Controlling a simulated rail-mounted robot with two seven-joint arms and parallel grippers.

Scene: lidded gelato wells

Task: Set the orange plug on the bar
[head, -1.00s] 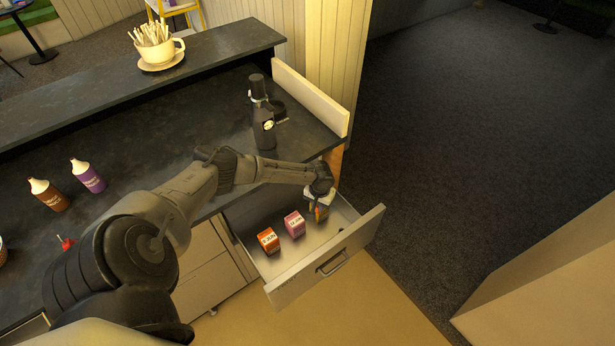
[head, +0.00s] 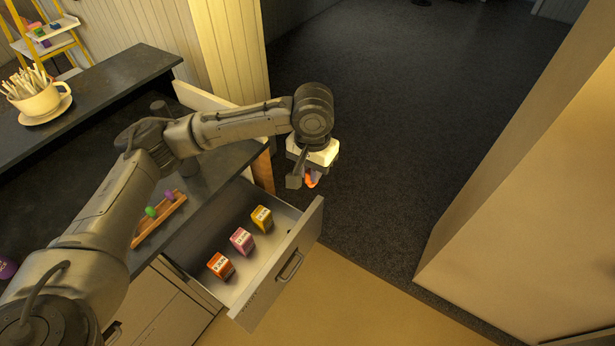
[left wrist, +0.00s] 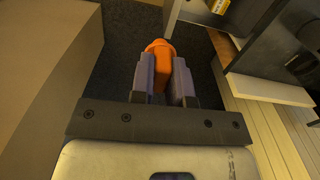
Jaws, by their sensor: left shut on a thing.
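The orange plug (head: 312,178) is between the fingers of my left gripper (head: 305,182), which is shut on it. In the head view the gripper is up past the drawer's right end, over the dark floor, and partly hides the plug. In the left wrist view the orange plug (left wrist: 158,52) sticks out beyond the fingertips of the gripper (left wrist: 160,78). The dark raised ledge (head: 120,78), which looks like the bar, runs along the back of the counter at upper left, away from the gripper. My right gripper is out of view.
An open drawer (head: 285,262) holds an orange carton (head: 221,266), a pink one (head: 242,240) and a yellow one (head: 262,218). A wooden rack (head: 168,222) with green and purple plugs stands on the counter. A cup of sticks (head: 38,98) sits on the ledge.

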